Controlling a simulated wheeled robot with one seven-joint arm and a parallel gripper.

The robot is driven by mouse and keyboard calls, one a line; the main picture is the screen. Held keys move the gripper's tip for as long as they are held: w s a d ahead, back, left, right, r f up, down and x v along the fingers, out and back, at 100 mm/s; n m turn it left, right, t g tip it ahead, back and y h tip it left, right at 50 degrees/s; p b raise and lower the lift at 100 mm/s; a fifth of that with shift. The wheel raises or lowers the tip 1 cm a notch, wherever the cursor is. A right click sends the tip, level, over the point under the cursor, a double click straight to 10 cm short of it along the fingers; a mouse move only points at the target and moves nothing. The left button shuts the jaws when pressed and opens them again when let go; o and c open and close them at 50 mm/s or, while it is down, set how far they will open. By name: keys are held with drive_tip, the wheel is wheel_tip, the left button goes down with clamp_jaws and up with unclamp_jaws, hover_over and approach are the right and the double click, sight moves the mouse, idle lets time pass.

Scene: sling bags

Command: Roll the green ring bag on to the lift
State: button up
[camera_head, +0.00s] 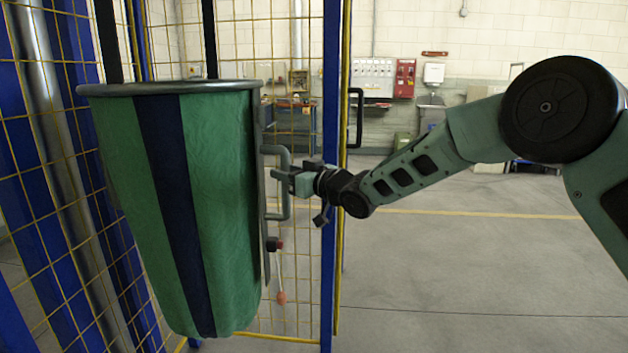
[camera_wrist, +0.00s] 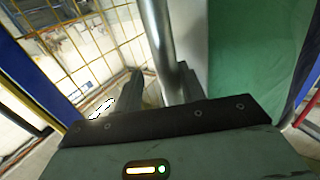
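The green ring bag (camera_head: 215,170) hangs upright at the left, green with a dark blue stripe and a grey ring around its mouth. A grey handle (camera_head: 284,155) stands out from its right side. My gripper (camera_head: 288,180) is at this handle. In the wrist view the grey bar (camera_wrist: 160,45) runs between my two fingers (camera_wrist: 158,88), nearer the right one. A gap shows by the left finger, so the gripper looks open around the bar. The bag's green cloth (camera_wrist: 240,50) fills the right of that view. The lift is the blue-framed cage (camera_head: 334,130) with yellow mesh.
Yellow mesh and blue posts stand close behind and left of the bag. A red-tipped cord (camera_head: 281,296) hangs below the bag's handle. Open concrete floor (camera_head: 440,260) lies to the right.

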drive_tip(key=b+v, duration=0.1)
drive_tip(key=v, duration=1.5)
drive_tip(key=shift+s+d+b, duration=0.3)
drive_tip(key=shift+b, duration=0.05)
